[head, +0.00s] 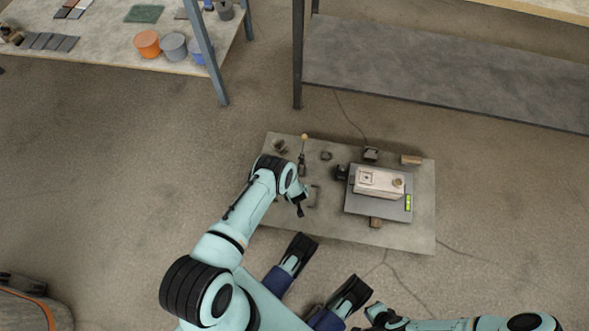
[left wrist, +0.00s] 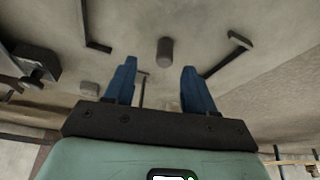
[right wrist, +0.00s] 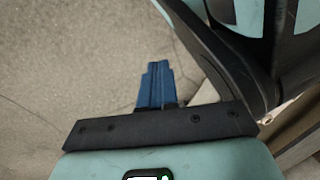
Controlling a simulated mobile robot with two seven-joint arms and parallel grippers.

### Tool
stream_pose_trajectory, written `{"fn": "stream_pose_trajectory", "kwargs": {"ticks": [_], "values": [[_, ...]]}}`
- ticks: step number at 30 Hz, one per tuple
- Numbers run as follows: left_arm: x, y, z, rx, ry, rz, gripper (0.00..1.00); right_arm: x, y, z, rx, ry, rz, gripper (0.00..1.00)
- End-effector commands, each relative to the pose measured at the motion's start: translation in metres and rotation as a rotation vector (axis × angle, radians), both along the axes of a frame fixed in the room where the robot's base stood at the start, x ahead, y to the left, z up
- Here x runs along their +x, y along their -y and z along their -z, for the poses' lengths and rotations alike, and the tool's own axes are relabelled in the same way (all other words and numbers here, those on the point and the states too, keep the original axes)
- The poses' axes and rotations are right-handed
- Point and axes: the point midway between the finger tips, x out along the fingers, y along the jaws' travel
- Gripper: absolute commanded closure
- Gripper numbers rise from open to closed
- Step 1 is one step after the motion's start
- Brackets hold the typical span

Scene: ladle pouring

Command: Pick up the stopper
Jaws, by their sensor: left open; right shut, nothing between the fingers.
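No object in view is plainly marked as the stopper. A short dark grey cylinder (left wrist: 165,52) lies ahead of my left gripper (left wrist: 158,68) in the left wrist view and may be it. The gripper's blue fingers are open, with the cylinder beyond and roughly between their tips, not touching. My right gripper (right wrist: 157,82) is shut and empty, over bare floor.
Dark brackets (left wrist: 232,52) flank the cylinder; one bracket (head: 315,197) shows beside the left gripper. A wooden-knobbed tool (head: 303,152), a cup (head: 279,146) and a small dark object (head: 326,156) stand behind. A pale box (head: 378,182) sits on a plate to the right.

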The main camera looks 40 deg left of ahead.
Motion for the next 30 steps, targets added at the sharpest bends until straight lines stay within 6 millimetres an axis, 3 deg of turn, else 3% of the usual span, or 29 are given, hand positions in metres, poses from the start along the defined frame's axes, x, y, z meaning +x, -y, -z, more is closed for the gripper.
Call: {"fn": "stream_pose_trajectory", "kwargs": {"ticks": [9, 20, 25, 30], "values": [[0.007, -0.014, 0.039, -0.001, 0.0, -0.001, 0.45, -0.047, 0.006, 0.028, 0.01, -0.154, 0.015, 1.0], [0.009, -0.016, 0.043, -0.001, -0.001, 0.0, 0.45, -0.056, 0.007, 0.03, 0.011, -0.184, 0.018, 1.0], [0.009, -0.016, 0.043, -0.001, -0.001, 0.0, 1.0, -0.055, 0.006, 0.03, 0.012, -0.182, 0.018, 1.0], [0.009, -0.016, 0.043, -0.001, -0.001, 0.0, 1.0, -0.055, 0.006, 0.03, 0.013, -0.182, 0.018, 1.0]]}}
